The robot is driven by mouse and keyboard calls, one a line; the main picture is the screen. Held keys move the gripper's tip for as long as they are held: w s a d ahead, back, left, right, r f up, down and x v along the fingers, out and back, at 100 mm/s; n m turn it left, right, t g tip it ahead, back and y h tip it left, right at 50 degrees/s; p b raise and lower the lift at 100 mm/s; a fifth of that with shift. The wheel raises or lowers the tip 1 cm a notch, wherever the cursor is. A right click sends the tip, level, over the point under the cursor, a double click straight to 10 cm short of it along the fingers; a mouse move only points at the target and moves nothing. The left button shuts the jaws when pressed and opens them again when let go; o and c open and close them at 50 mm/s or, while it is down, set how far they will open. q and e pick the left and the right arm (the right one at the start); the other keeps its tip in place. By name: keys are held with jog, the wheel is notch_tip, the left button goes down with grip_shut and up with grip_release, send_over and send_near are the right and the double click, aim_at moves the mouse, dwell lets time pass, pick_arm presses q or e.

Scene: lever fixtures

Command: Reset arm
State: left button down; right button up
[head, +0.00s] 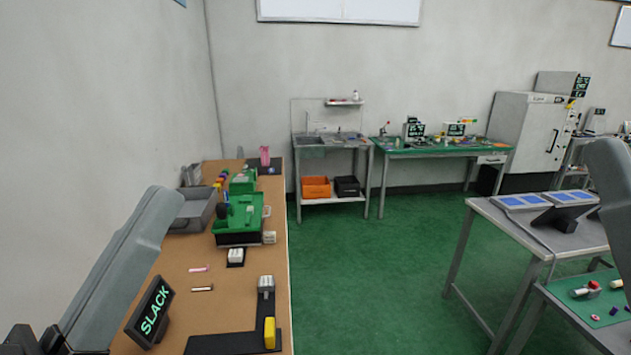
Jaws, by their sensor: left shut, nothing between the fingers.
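On the brown bench (175,262), a black L-shaped fixture (225,344) lies at the near edge. A yellow block or handle (269,333) stands on it, with a pale grey capped piece (265,285) behind. A black display (151,311) beside it reads "SLACK" in green. My left arm comes in along the left side. Dark parts of my left gripper (50,341) show at the lower left corner, cut off by the frame; it is shut and empty, left of the display and apart from the fixture. My right gripper is out of view.
Farther along the bench are a green machine (238,217), a grey tray (192,212), a small white-topped block (236,257) and two thin strips. A grey table (485,207) stands at right. Green floor between is clear.

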pick_arm(q)
jog(key=s+a+r+n+t+y, duration=0.2)
jog(key=a+r+n+t+y, duration=0.2)
jog(key=a+y, duration=0.45)
notch_tip(320, 180, up, 38)
jog(key=d+p, duration=0.2)
jog(key=p, duration=3.6)
notch_tip(320, 180, down, 46)
jog(key=b, duration=4.6)
jog(key=shift+m+y, duration=0.4)
jog(key=shift+y, duration=0.05)
